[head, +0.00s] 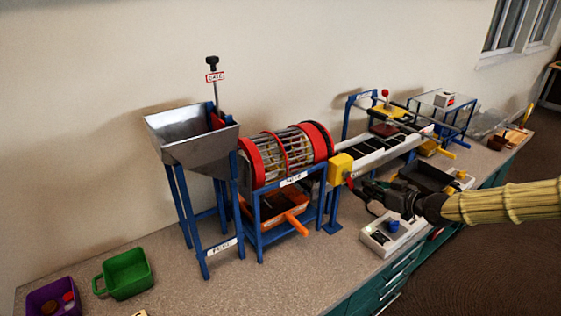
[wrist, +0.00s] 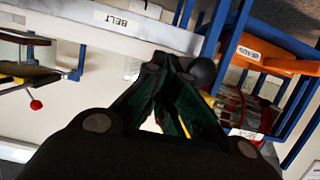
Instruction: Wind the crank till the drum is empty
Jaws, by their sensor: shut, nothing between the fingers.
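The drum (head: 286,150), a barred cage with red rings, lies on its side in a blue frame; I cannot tell what is inside it. A yellow box (head: 341,168) sits at its right end, with a red part (head: 349,182) of what looks like the crank beside it. My gripper (head: 364,188) is just right of this box. In the wrist view my fingertips (wrist: 168,66) are together and empty, close to a dark round knob (wrist: 203,72), apparently the crank's handle. I cannot tell whether they touch it. The drum (wrist: 240,108) is partly hidden there behind the fingers.
A metal hopper (head: 192,138) with a gate rod stands left of the drum. An orange tray (head: 288,214) is under the drum. A control box (head: 392,235) stands below my arm. Green (head: 126,274) and purple (head: 54,298) bins sit front left.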

